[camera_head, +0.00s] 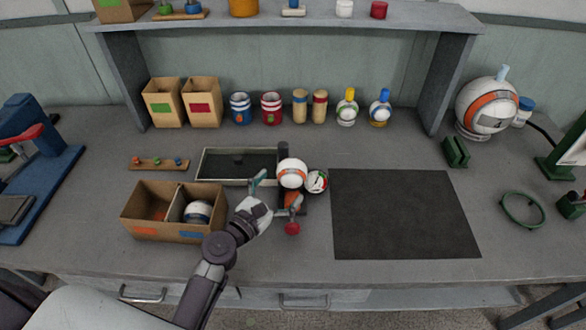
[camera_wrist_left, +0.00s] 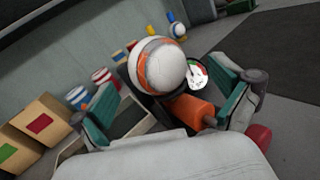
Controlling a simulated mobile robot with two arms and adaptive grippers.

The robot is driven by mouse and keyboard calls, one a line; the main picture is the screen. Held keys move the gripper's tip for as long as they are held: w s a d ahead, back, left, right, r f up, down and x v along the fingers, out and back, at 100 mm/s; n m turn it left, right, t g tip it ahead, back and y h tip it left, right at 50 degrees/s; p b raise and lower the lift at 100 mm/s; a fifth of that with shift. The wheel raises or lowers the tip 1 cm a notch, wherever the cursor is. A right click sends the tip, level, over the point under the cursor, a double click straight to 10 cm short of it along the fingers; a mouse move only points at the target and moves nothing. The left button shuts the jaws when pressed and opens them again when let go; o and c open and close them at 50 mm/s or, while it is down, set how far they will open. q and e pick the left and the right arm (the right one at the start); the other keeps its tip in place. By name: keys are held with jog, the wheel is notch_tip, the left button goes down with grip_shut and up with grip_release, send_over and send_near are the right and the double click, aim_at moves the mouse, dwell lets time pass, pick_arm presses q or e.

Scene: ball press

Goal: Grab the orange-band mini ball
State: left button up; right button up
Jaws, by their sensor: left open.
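The orange-band mini ball (camera_head: 292,173) is white with an orange band and sits on a small dark press-like stand in the middle of the table. In the left wrist view the ball (camera_wrist_left: 160,66) shows ahead, between and beyond the fingers. My left gripper (camera_head: 277,192) is open just in front of the ball, with green finger pads; it also shows in the left wrist view (camera_wrist_left: 168,98). No contact with the ball is visible. A round gauge (camera_head: 317,182) and an orange cylinder (camera_wrist_left: 190,110) are beside and below the ball. My right gripper is not in view.
A cardboard box (camera_head: 172,236) with two compartments stands left of my left arm, a blue-band ball (camera_head: 198,212) in its right one. A shallow tray (camera_head: 222,179) lies behind. A red knob (camera_head: 292,228) is in front of the stand. The dark mat (camera_head: 402,214) is clear.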

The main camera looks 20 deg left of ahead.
aim_at(292, 172)
pick_arm(q)
jog(key=shift+a+x, duration=0.25)
jog(key=shift+x, duration=0.9)
jog(key=x, duration=0.3)
jog(key=shift+w+f, duration=0.15)
jog(key=shift+w, duration=0.2)
jog(key=c, duration=0.8)
jog(key=shift+c, duration=1.1)
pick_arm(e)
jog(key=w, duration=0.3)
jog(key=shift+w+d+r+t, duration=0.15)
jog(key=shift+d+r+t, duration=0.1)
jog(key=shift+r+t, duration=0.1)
